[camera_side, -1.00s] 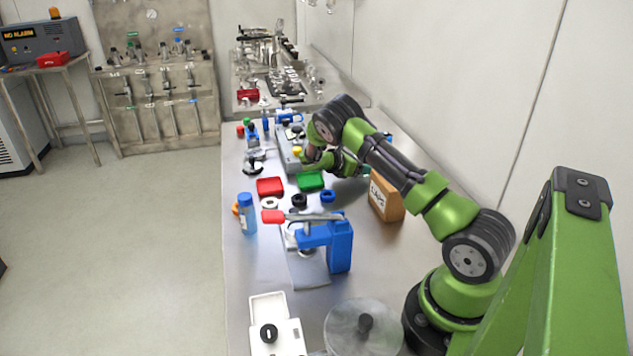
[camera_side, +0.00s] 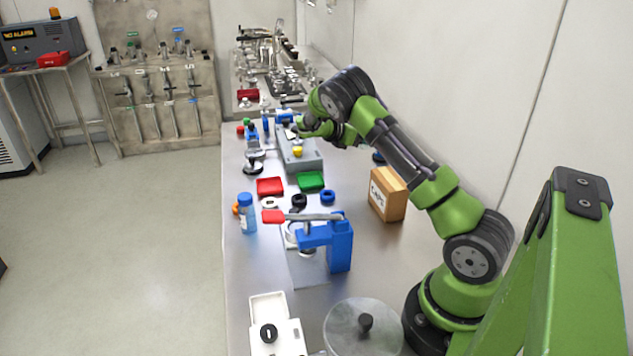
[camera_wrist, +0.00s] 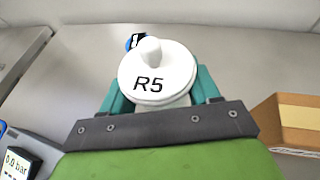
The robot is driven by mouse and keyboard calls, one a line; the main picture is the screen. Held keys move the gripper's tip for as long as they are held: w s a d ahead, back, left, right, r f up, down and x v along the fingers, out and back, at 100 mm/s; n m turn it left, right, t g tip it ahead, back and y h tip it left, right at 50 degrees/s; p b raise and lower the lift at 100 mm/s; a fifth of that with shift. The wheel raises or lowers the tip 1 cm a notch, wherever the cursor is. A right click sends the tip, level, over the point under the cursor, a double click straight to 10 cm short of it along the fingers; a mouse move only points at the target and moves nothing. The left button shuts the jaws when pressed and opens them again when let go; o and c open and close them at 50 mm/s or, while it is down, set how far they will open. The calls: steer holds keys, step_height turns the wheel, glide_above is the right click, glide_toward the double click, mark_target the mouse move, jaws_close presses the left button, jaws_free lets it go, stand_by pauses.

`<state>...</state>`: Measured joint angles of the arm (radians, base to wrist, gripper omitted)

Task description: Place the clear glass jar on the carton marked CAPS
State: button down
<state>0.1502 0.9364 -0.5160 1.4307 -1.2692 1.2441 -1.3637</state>
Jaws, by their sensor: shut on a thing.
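In the wrist view my gripper (camera_wrist: 160,94) has its teal fingers closed on either side of a jar with a round white lid (camera_wrist: 158,68). The lid has a knob and is marked R5. The jar's body is mostly hidden below the lid, so I cannot tell whether it is clear glass. In the side view my arm hides the held jar. The brown carton marked CAPS (camera_side: 388,196) stands on the bench by the wall, nearer my base than the gripper. Its corner shows at the right of the wrist view (camera_wrist: 288,125), apart from the jar.
A grey instrument box (camera_side: 300,156) stands left of my gripper. A blue-and-dark object (camera_wrist: 134,41) lies beyond the jar. Red (camera_side: 270,187) and green (camera_side: 310,181) trays and a blue press (camera_side: 338,245) stand left of the carton. The wall bounds the right side.

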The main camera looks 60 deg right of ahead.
steer(key=w+a+r, duration=0.1)
steer(key=a+r, duration=0.2)
steer(key=a, duration=0.2)
step_height(320, 180, up, 2)
steer(key=m+g+y, duration=0.1)
steer(key=m+g, duration=0.1)
glide_above(388, 194)
steer(key=a, duration=0.3)
steer(key=s+a+m+g+y, duration=0.2)
steer(key=s+a+m, duration=0.1)
steer(key=s, duration=0.5)
steer(key=w+d, duration=0.6)
steer(key=d, duration=0.1)
steer(key=w+d+f, duration=0.1)
steer(key=w+d, duration=0.2)
steer(key=d, duration=0.1)
steer(key=shift+w+d, duration=0.15)
steer(key=shift+w, duration=0.05)
steer(key=shift+w+d+f, duration=0.15)
steer(key=shift+w+d, duration=0.05)
steer(key=shift+a+f, duration=0.1)
steer(key=shift+f, duration=1.55)
steer(key=shift+f, duration=0.1)
